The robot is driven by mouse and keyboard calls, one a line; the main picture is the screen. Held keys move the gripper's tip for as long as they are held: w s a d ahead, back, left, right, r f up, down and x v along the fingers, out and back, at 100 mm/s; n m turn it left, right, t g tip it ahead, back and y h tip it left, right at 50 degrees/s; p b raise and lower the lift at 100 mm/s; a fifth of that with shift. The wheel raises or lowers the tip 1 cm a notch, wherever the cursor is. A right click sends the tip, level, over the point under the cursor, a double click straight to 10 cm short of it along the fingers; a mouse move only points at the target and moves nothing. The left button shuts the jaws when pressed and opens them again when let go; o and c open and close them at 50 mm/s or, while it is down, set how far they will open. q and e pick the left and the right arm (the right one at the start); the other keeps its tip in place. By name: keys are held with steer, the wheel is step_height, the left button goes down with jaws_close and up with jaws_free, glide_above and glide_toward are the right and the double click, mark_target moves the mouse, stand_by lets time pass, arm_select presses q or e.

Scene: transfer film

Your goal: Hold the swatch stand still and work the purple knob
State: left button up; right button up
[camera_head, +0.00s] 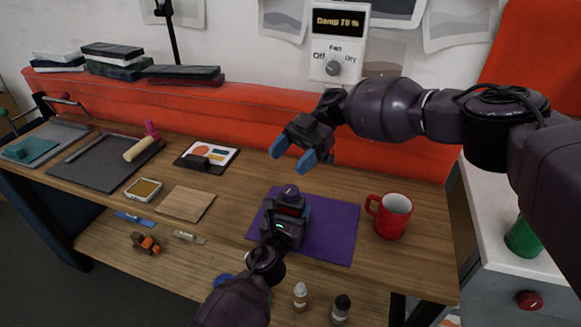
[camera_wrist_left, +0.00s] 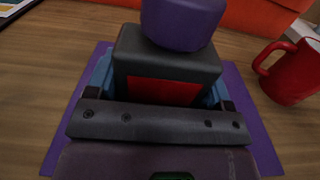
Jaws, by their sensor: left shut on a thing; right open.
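The swatch stand (camera_wrist_left: 140,48) is a dark block with a red face; it stands on a purple mat (camera_head: 333,232). The purple knob (camera_head: 289,191) sits on top of the stand and fills the top of the left wrist view (camera_wrist_left: 182,22). My left gripper (camera_head: 288,212) is shut on the stand, with its blue fingers at the block's two sides; they are mostly hidden. My right gripper (camera_head: 293,154) is open and empty, above and behind the knob, apart from it, with blue fingertips pointing down and to the left.
A red mug (camera_head: 394,217) stands right of the mat. A wooden board (camera_head: 187,203), a small tray (camera_head: 144,190) and a framed card (camera_head: 208,157) lie to the left. Bottles (camera_head: 300,296) stand on the lower front shelf. An orange-red backrest (camera_head: 220,115) runs behind the table.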

mark_target(290, 189)
steer(key=s+a+n+t+h, duration=0.2)
steer(key=s+n+h, duration=0.2)
steer(key=s+h, duration=0.15)
steer(key=w+d+r+m+t+h, duration=0.2)
steer(key=w+m+t+h, duration=0.2)
steer(key=w+t, duration=0.3)
steer(key=shift+t, duration=0.5)
steer(key=f, duration=0.4)
steer(key=s+f, duration=0.1)
steer(key=f, duration=0.6)
steer(key=shift+s+f, duration=0.2)
steer(key=shift+f, duration=0.1)
